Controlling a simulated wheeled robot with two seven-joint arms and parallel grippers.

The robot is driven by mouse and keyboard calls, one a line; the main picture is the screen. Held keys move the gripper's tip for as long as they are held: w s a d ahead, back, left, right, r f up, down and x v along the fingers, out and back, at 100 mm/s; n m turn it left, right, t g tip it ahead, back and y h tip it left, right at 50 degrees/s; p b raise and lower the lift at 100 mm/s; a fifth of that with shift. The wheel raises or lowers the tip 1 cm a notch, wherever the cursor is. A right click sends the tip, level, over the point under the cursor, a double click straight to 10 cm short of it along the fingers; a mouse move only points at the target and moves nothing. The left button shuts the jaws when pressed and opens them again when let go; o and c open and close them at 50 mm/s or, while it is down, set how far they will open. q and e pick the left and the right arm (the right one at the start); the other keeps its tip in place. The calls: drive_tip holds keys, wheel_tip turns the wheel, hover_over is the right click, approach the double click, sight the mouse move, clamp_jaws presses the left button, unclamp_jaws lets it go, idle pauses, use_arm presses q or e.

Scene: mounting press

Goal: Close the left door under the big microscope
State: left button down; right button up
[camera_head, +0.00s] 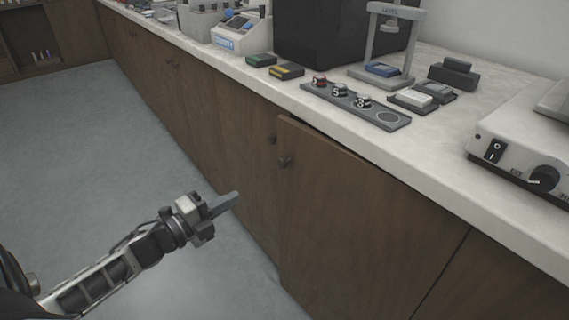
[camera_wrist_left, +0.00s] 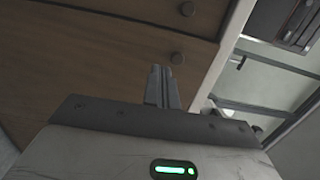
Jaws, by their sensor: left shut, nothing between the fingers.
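A brown cabinet door (camera_head: 350,215) under the counter stands slightly ajar in the head view. Its left, knob-side edge sticks out from the cabinet front. Its round dark knob (camera_head: 285,162) is near the upper left corner. My left gripper (camera_head: 232,198) is shut and empty, in front of the cabinets, left of the door and lower than the knob. It appears apart from the door. In the left wrist view the closed fingers (camera_wrist_left: 163,75) show before brown panels with two knobs, one (camera_wrist_left: 176,58) just beyond the fingertips. My right gripper is out of view.
A white device base (camera_head: 525,145) with a switch and dial, possibly the microscope's, stands on the counter (camera_head: 440,150) above right. A second knob (camera_head: 272,139) sits on the neighbouring closed front. A sample tray (camera_head: 355,105) lies near the counter edge. The grey floor (camera_head: 120,150) is clear.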

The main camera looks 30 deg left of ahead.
use_arm(q)
drive_tip(key=b+x, duration=0.2)
drive_tip(key=x, duration=1.1)
drive_tip(key=shift+w, duration=0.3)
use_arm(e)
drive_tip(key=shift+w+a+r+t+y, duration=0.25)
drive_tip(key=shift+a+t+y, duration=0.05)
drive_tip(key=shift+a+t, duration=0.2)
